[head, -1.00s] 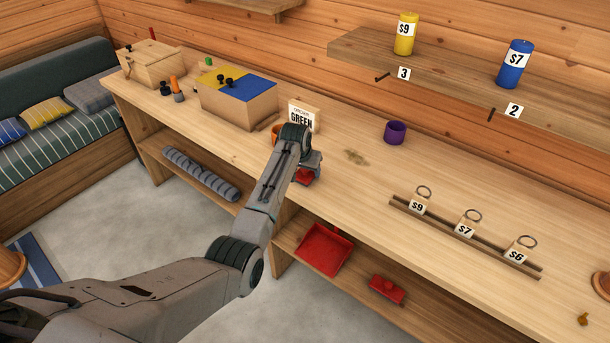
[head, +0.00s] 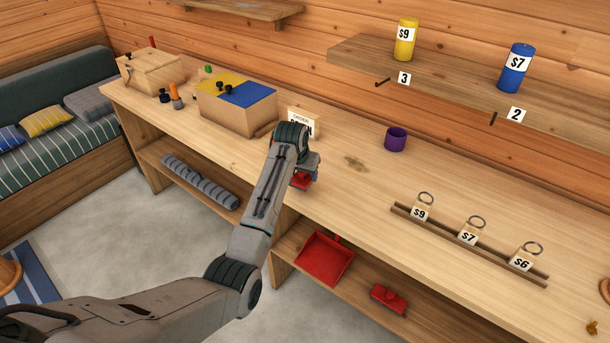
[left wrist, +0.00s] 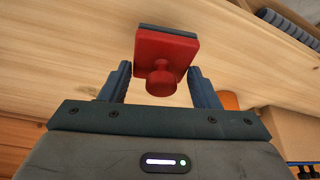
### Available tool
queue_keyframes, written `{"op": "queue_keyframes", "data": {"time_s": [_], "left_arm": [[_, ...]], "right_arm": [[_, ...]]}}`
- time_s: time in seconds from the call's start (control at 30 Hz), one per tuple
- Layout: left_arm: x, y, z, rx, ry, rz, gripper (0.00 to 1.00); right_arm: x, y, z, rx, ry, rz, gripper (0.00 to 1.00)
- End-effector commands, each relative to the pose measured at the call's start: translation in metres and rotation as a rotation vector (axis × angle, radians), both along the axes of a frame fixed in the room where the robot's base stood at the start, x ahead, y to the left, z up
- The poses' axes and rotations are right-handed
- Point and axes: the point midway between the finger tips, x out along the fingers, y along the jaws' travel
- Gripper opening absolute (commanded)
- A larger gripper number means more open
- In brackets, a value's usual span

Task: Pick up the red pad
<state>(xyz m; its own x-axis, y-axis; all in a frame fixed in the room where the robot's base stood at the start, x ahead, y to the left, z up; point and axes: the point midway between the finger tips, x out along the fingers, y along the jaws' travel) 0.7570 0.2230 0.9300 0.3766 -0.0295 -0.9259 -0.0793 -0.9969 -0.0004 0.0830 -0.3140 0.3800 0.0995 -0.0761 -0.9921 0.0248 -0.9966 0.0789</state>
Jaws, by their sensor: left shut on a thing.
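The red pad (left wrist: 166,50) has a round red knob and a dark grey layer on its far side. My left gripper (left wrist: 160,72) is shut on its knob, with one finger on each side. In the head view the red pad (head: 301,181) shows in part below my left gripper (head: 304,172), over the front part of the workbench. The wrist hides the rest of it. Whether the pad touches the bench I cannot tell. My right gripper is in neither view.
The workbench (head: 350,200) is mostly clear to the right, up to a rail (head: 465,245) with priced tags. A purple cup (head: 396,139) and a yellow-and-blue-topped box (head: 237,105) stand behind. A red dustpan (head: 325,260) and red block (head: 388,298) lie on the lower shelf.

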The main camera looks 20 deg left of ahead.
Motion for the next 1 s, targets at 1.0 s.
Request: {"op": "queue_keyframes", "data": {"time_s": [1.0], "left_arm": [[-0.134, 0.000, 0.015, 0.000, -0.004, 0.000, 0.33]], "right_arm": [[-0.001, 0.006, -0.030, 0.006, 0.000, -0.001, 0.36]]}}
